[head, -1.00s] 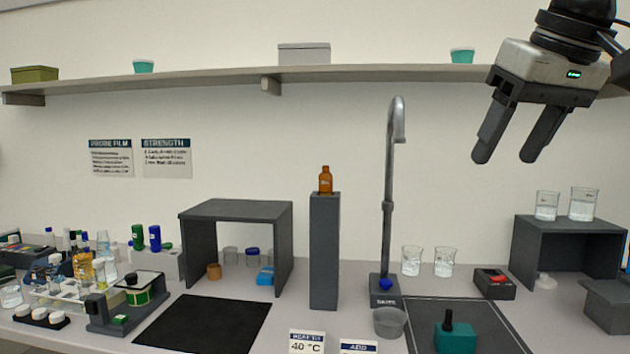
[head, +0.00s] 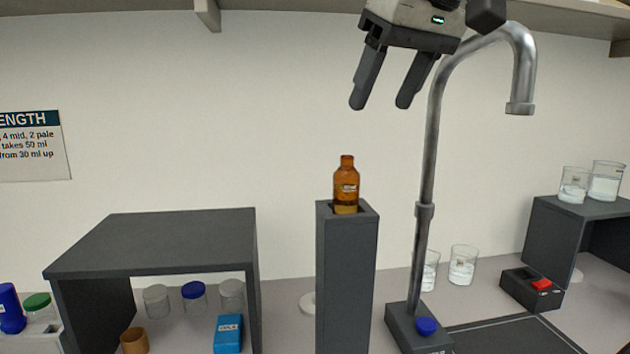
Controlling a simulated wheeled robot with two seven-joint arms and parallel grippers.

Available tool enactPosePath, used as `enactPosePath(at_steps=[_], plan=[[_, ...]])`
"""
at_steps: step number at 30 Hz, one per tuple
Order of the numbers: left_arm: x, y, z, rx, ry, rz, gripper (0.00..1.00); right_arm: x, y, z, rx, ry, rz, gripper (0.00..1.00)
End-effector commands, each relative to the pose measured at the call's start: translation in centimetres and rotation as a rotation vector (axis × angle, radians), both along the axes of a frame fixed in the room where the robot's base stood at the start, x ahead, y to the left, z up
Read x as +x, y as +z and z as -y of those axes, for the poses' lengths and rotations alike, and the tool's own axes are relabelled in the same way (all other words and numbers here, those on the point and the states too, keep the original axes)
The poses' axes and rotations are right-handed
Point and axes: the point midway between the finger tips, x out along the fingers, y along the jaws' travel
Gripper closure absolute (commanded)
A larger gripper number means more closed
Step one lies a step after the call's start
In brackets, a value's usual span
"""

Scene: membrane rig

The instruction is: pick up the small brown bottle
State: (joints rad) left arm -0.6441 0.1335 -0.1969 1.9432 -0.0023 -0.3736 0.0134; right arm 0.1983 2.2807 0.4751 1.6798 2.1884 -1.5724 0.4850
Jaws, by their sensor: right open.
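The small brown bottle (head: 346,187) stands upright in the top of a tall dark grey pillar (head: 345,285), near the middle of the head view. Its base sits a little below the pillar's rim. My right gripper (head: 381,106) is above the bottle and slightly to its right in the picture. Its two fingers point down, spread apart, with nothing between them. The fingertips are clear of the bottle. My left gripper is not in view.
A tall grey swan-neck tap (head: 427,180) rises just right of the pillar, close to my right gripper. A dark grey shelter (head: 160,240) stands left, with jars under it. Beakers (head: 463,265) stand behind the tap. A wall shelf (head: 120,5) runs along the top.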

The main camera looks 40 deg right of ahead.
Motion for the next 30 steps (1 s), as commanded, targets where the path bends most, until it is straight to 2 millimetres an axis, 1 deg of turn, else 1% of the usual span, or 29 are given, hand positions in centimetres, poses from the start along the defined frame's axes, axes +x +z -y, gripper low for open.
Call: enactPosePath(at_steps=[2,9,12,15,23,30], plan=[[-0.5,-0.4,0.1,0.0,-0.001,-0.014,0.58,0.5,-1.0,0.1,0.001,0.001,-0.004,0.41],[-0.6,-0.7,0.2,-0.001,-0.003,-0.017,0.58,3.0,-5.6,0.3,0.001,0.001,-0.007,0.41],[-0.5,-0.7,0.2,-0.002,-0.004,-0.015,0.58,4.0,-7.2,0.5,0.002,0.0,-0.007,0.41],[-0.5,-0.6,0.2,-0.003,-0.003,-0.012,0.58,4.7,-8.3,0.5,0.0,0.0,-0.004,0.41],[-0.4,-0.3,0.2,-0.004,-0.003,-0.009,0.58,5.7,-9.9,0.7,0.0,-0.001,-0.005,0.41],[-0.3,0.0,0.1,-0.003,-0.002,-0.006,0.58,7.6,-12.8,0.9,0.001,-0.001,-0.005,0.41]])
